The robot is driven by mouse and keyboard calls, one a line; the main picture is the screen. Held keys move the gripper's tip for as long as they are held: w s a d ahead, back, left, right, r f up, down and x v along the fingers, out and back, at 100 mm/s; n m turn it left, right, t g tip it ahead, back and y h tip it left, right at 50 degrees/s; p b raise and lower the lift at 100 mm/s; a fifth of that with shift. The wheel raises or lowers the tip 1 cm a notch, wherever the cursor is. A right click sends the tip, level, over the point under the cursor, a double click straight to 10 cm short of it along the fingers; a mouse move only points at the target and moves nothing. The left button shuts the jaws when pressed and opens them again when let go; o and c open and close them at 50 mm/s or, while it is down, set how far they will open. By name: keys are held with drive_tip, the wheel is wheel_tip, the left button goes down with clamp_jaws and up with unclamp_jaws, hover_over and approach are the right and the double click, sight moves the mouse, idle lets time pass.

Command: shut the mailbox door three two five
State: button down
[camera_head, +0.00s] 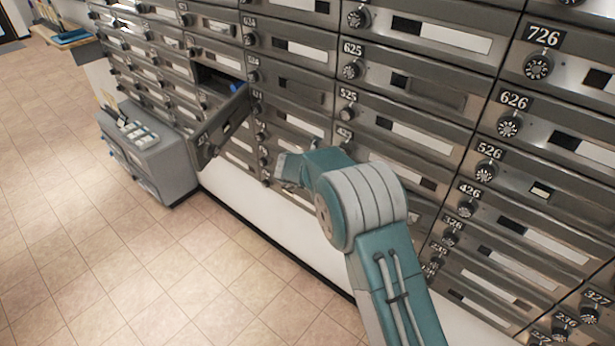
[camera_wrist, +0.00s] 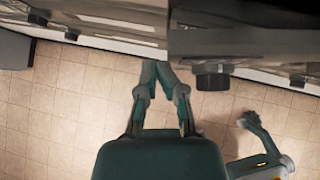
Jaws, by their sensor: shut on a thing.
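In the head view my gripper (camera_head: 287,170) is low against the mailbox wall, left of my arm's rounded wrist. In the wrist view my gripper (camera_wrist: 160,68) has its fingertips close together at the lower edge of the mailbox fronts, near an upright seam. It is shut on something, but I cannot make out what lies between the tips. Door three two five cannot be read; my arm covers the area below the plate marked 425 (camera_head: 345,133). Farther left, one mailbox door (camera_head: 222,125) stands swung out from the wall, its number unclear.
A dark opening with a blue item (camera_head: 237,87) shows beside the swung-out door. A grey cabinet (camera_head: 150,150) stands on the floor at left. The tiled floor (camera_head: 130,270) is clear in front. A dark knob (camera_wrist: 213,81) sticks out right of my fingers.

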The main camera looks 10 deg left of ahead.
drive_tip(key=a+v, duration=0.2)
drive_tip(key=v, duration=0.8)
drive_tip(key=s+d+f+n+t+h, duration=0.2)
drive_tip(key=s+f+n+t, duration=0.8)
drive_tip(key=n, duration=0.8)
drive_tip(key=w+d+g, duration=0.1)
drive_tip(key=w+d, duration=0.1)
drive_tip(key=w, duration=1.2)
drive_tip(key=shift+w+d+f, duration=0.2)
drive_tip(key=shift+w+f, duration=0.1)
drive_tip(key=shift+f, duration=0.1)
